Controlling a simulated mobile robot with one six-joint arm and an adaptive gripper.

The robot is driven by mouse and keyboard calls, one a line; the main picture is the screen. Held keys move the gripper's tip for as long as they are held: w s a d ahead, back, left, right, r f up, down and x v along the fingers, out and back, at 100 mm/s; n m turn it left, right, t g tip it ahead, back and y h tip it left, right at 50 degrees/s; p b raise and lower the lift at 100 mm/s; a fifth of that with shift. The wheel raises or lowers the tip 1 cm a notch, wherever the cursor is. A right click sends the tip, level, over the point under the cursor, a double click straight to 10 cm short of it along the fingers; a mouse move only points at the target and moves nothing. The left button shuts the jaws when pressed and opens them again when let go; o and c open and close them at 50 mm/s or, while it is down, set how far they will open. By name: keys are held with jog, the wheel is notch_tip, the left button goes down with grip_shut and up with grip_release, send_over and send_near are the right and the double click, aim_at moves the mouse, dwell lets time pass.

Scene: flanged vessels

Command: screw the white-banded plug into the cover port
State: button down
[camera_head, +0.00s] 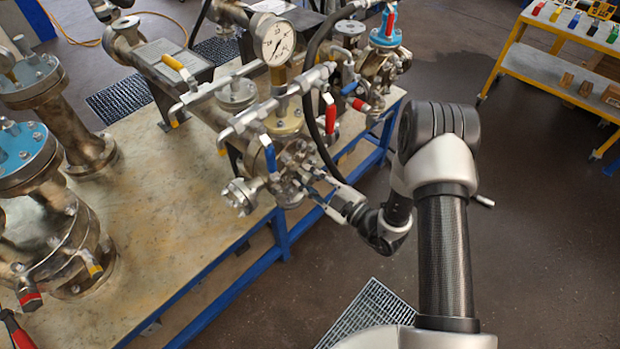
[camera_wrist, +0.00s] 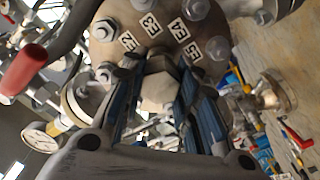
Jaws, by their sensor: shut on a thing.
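My gripper (camera_wrist: 158,95) is closed around a pale hex-headed plug (camera_wrist: 158,84), with its blue-padded fingers on either side of the head. The plug's white band cannot be made out. Behind it is the round cover (camera_wrist: 130,22), a metal flange with bolts and labels E2, E3, E4 and E5. The plug's far end and the port are hidden, so I cannot tell whether it is in the port. In the head view my gripper (camera_head: 325,197) reaches left to the cover (camera_head: 287,172) on the near end of the vessel; the plug is too small to see there.
A blue-handled valve (camera_head: 270,157), a red-handled valve (camera_head: 330,114) and a black hose (camera_head: 311,90) crowd the cover. A pressure gauge (camera_head: 278,43) stands above. The bench (camera_head: 160,245) has blue legs. Open floor lies right of it, with a yellow-framed cart (camera_head: 555,70) beyond.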

jog(key=m, duration=0.5)
jog(key=c, duration=1.2)
grip_release()
jog(key=v, duration=1.2)
jog(key=shift+c, duration=0.2)
